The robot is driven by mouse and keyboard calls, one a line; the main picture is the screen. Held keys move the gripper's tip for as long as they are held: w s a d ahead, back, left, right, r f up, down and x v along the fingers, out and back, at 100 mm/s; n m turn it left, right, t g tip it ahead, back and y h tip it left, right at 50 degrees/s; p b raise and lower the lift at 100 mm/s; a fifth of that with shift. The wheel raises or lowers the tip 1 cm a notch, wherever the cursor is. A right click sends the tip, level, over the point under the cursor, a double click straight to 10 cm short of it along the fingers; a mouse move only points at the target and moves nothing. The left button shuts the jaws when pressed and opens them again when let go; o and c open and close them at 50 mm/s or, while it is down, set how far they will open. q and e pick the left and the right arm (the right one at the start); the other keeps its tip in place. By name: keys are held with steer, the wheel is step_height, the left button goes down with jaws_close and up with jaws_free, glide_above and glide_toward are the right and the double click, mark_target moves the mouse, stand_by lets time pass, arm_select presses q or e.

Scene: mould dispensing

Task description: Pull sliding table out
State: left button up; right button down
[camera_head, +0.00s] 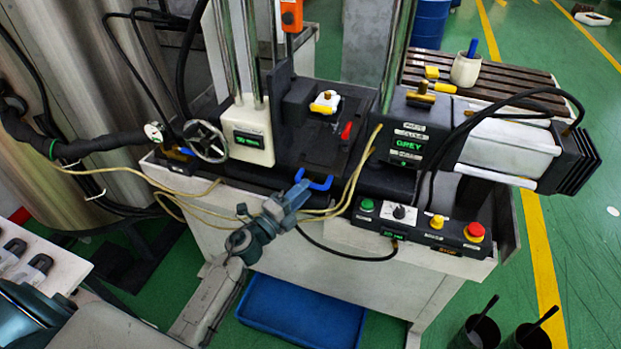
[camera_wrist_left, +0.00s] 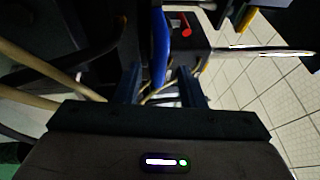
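The sliding table (camera_head: 315,150) is a dark plate between the upright columns of the machine in the head view. A blue handle (camera_head: 319,184) sticks out from its front edge. My left gripper (camera_head: 301,188) is just left of this handle and in front of the machine. In the left wrist view, the blue handle (camera_wrist_left: 160,48) stands between the lines of the two open fingers (camera_wrist_left: 160,86), with space on both sides. I see no finger closed on it. My right gripper is not in view.
Yellowish cables (camera_head: 350,195) run close to the handle and my left gripper. A control panel (camera_head: 420,229) with buttons is to the right, and a handwheel (camera_head: 205,141) to the left. A blue tray (camera_head: 300,313) lies on the floor below.

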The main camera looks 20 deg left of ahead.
mark_target(311, 185)
arm_select(q)
steer(key=shift+p+x, duration=0.35)
steer(key=shift+x, duration=1.5)
jaws_close()
